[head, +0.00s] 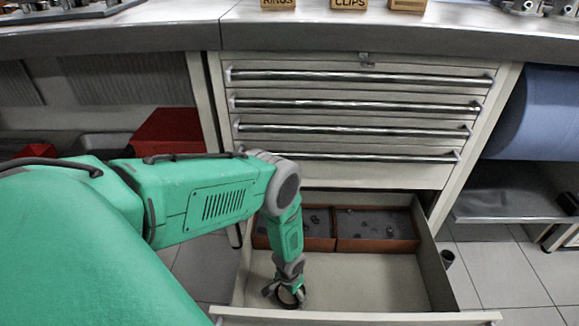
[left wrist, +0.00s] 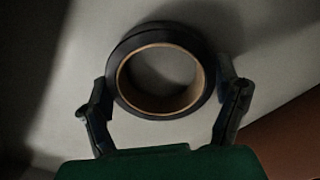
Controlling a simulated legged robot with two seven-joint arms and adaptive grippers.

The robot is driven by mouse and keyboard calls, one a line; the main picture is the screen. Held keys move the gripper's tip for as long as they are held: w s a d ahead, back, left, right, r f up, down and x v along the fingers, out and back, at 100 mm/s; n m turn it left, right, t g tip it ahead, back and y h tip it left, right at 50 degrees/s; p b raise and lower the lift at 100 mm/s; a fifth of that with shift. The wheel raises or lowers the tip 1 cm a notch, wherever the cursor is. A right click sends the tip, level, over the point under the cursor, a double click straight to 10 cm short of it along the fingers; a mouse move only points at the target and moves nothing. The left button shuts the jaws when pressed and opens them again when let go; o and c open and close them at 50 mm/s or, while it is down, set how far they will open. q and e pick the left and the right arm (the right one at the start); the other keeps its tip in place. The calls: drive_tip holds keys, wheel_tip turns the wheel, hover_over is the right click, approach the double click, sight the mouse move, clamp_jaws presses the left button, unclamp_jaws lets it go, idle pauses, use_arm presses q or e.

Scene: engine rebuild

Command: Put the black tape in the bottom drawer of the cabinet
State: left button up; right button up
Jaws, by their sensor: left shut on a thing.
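The black tape (left wrist: 160,35) is a roll with a brown cardboard core. In the left wrist view it sits between the two fingers of my left gripper (left wrist: 165,98), which is shut on it. In the head view the left gripper (head: 286,292) points down inside the open bottom drawer (head: 380,282), holding the tape (head: 290,298) at or just above the drawer floor; I cannot tell whether it touches. The cabinet (head: 350,176) has its other drawers shut. My right gripper is not in view.
Two brown trays (head: 376,246) with small parts fill the back of the bottom drawer. The drawer floor to the right of my gripper is clear. A red box (head: 168,130) is at the left and a blue roll (head: 540,112) at the right. The worktop (head: 300,35) overhangs the cabinet.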

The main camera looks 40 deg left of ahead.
use_arm(q)
drive_tip(key=shift+a, duration=0.15)
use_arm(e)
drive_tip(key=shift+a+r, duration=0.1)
use_arm(q)
drive_tip(key=o, duration=1.1)
drive_tip(key=shift+f, duration=0.1)
drive_tip(key=shift+a, duration=0.1)
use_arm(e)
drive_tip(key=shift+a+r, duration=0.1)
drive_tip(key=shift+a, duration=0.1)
use_arm(q)
drive_tip(key=shift+r, duration=0.2)
wheel_tip(320, 180, up, 12)
drive_tip(key=p, duration=0.6)
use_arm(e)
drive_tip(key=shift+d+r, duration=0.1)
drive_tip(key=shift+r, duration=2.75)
use_arm(q)
drive_tip(key=shift+f, duration=0.1)
